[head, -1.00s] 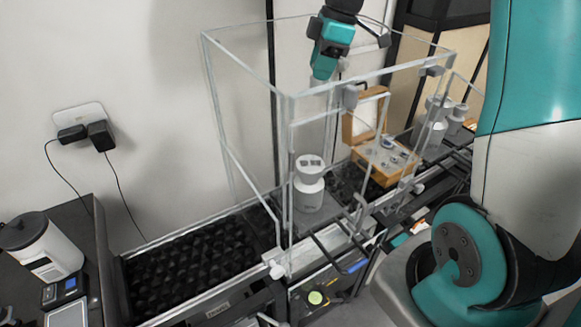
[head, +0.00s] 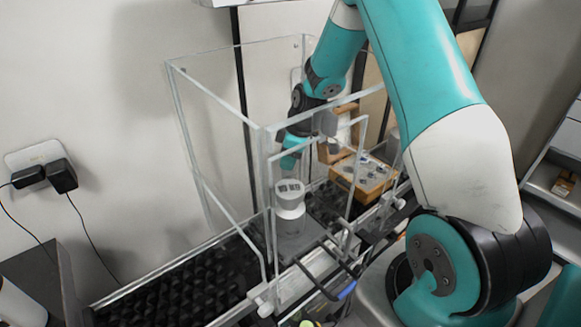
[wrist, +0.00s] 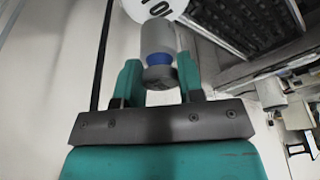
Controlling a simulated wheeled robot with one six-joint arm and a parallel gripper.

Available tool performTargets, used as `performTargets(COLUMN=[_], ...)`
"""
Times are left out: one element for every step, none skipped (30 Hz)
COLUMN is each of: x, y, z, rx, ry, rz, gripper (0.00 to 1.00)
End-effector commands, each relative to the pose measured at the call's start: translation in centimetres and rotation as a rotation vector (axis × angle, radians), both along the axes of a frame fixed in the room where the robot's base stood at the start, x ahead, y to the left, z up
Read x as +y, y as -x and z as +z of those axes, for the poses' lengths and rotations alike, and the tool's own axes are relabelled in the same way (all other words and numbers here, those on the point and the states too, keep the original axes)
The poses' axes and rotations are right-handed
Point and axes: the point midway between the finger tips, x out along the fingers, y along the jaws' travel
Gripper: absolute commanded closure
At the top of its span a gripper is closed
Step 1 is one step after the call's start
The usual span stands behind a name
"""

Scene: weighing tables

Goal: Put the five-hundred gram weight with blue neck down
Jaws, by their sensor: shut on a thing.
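In the wrist view my gripper (wrist: 160,82) is shut on the dark knob of a weight (wrist: 157,38). The weight has a grey body and a blue neck (wrist: 159,61). In the head view my gripper (head: 290,158) is inside or behind the clear-walled case (head: 265,130), just above a large grey weight (head: 290,208). The held weight cannot be made out there. The large weight has a pale top with dark marks and stands on a grey plate in the case. A white disc with dark figures (wrist: 152,8) lies beyond the held weight in the wrist view.
An open wooden box of small weights (head: 366,178) stands right of the large weight. A black studded belt (head: 180,285) runs to the lower left. The case's clear walls and frame edges stand close around my arm. A socket with plugs (head: 40,170) is on the wall.

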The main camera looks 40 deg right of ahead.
Motion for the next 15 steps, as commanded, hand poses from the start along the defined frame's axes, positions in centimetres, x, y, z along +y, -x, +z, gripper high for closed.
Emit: performTargets(x=[-0.1,-0.1,-0.1,-0.1,-0.1,-0.1,-0.2,-0.2,-0.2,-0.2,-0.2,-0.2,-0.3,-0.3,-0.3], y=[-0.1,-0.1,-0.1,-0.1,0.0,0.0,0.0,0.0,0.0,0.0,0.0,0.0,0.0,0.0,0.0], z=[-0.3,-0.6,-0.8,-1.0,-1.3,-1.8,-2.2,-2.7,-3.2,-3.6,-4.0,-4.3,-4.5,-4.6,-4.7], rx=[-0.001,-0.001,-0.003,-0.003,-0.002,0.001,0.001,0.001,0.001,0.001,-0.001,-0.001,-0.001,-0.002,-0.004], ry=[0.0,0.0,0.0,0.0,0.0,-0.001,-0.001,-0.001,-0.001,-0.001,-0.001,-0.001,-0.001,0.0,0.001], rz=[0.0,-0.001,-0.001,-0.001,-0.002,-0.003,-0.003,-0.004,-0.004,-0.004,-0.004,-0.003,-0.003,-0.003,-0.004], gripper=[1.0,1.0,1.0,1.0,1.0,1.0,1.0,1.0,1.0,1.0,1.0,1.0,1.0,1.0,1.0])
